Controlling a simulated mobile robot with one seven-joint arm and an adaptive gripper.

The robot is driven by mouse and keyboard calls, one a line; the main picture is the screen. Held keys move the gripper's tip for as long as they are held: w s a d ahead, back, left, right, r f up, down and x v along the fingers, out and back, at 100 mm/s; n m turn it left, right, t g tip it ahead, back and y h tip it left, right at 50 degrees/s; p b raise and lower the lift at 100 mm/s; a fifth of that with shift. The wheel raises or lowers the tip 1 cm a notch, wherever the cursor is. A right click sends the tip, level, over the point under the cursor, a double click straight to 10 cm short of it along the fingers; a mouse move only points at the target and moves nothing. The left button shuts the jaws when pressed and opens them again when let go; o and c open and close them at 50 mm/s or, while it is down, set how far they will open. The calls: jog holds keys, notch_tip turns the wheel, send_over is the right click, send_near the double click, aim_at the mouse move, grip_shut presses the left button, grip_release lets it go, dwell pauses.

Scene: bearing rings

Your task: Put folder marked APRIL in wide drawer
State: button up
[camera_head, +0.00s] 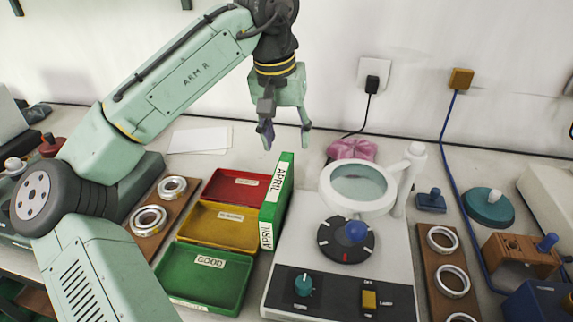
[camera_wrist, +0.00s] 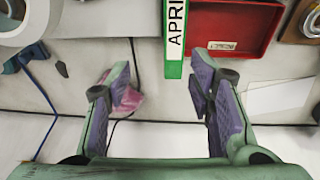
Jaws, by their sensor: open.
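The green folder (camera_head: 284,184) with white APRIL labels stands upright on the bench, between the coloured trays and the white inspection device. In the wrist view the folder's end (camera_wrist: 174,72) shows at the top centre, its label partly cut off. My gripper (camera_head: 286,143) is open and empty, pointing down above and behind the folder. In the wrist view the folder's end lies between the lines of the two fingertips (camera_wrist: 158,76), closer to the right finger, not gripped. No wide drawer can be made out in either view.
Red (camera_head: 236,186), yellow (camera_head: 190,225) and green (camera_head: 205,262) trays lie left of the folder. The inspection device (camera_head: 290,262) with its round magnifier (camera_head: 358,188) stands close on the right. A pink cloth (camera_head: 352,149) and black cable lie behind. White sheets (camera_head: 200,139) lie back left.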

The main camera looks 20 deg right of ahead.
aim_at(278, 180)
jog(key=shift+s+a+f+g+y, duration=0.25)
jog(key=shift+a+g+y, duration=0.1)
jog(key=shift+y, duration=0.15)
jog(key=shift+s+a+f+g+y, duration=0.25)
jog(key=shift+a+g+y, duration=0.1)
jog(key=shift+y, duration=0.15)
notch_tip(278, 180, down, 5)
jog(key=shift+s+a, duration=0.1)
jog(key=shift+s, duration=0.05)
jog(key=shift+w+a+f+p, duration=0.15)
jog(key=shift+f+p, duration=0.35)
jog(key=shift+f, duration=0.85)
jog(key=shift+w+a+f+p, duration=0.1)
jog(key=shift+f+p, duration=0.4)
jog(key=shift+f, duration=0.85)
jog(key=shift+c, duration=0.5)
grip_shut()
